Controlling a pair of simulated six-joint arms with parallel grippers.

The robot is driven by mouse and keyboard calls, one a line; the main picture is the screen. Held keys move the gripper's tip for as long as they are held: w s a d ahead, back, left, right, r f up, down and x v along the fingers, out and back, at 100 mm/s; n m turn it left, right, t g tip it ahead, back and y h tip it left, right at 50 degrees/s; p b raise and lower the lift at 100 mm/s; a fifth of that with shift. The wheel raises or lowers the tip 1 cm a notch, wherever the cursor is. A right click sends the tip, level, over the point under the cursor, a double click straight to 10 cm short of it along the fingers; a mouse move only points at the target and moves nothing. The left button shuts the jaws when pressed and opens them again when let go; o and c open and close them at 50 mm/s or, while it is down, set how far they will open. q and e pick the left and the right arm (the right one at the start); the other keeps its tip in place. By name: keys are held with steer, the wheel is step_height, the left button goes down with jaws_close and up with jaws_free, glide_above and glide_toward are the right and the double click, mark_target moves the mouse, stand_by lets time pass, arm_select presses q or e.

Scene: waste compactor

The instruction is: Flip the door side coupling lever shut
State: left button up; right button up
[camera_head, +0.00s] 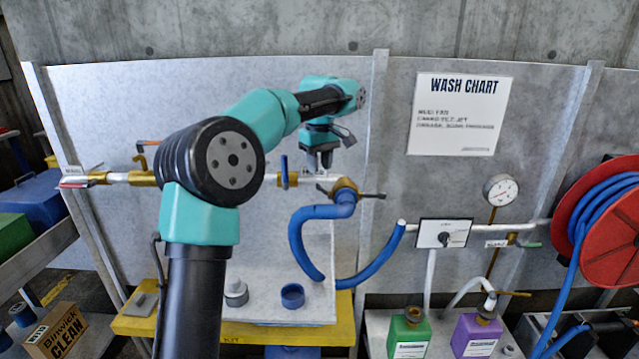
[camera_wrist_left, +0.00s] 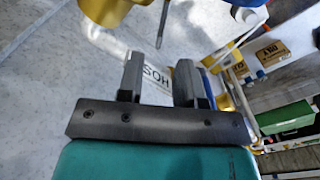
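A brass coupling (camera_head: 343,188) joins the white pipe to the blue hose (camera_head: 318,213). One dark lever (camera_head: 373,196) sticks out to its right and another shorter one (camera_head: 322,189) to its left. I cannot tell which is the door side one. My left gripper (camera_head: 321,160) is at the pipe, just above and left of the coupling. In the left wrist view, my left gripper (camera_wrist_left: 160,68) is open, with a gap between its fingers. A thin grey lever (camera_wrist_left: 162,24) hangs beside the brass coupling (camera_wrist_left: 105,10), beyond the fingertips and outside them. My right gripper is not in view.
A blue valve handle (camera_head: 284,168) stands on the pipe left of the gripper. A metal post (camera_head: 373,110) rises behind. A yellow-edged bench (camera_head: 240,333) with a blue cup (camera_head: 292,295) lies below. A red hose reel (camera_head: 605,225) is at the right.

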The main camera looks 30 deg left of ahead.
mark_target(320, 182)
arm_select(q)
step_height(320, 182, down, 6)
steer(key=shift+r, duration=0.1)
stand_by(0.4)
jaws_close()
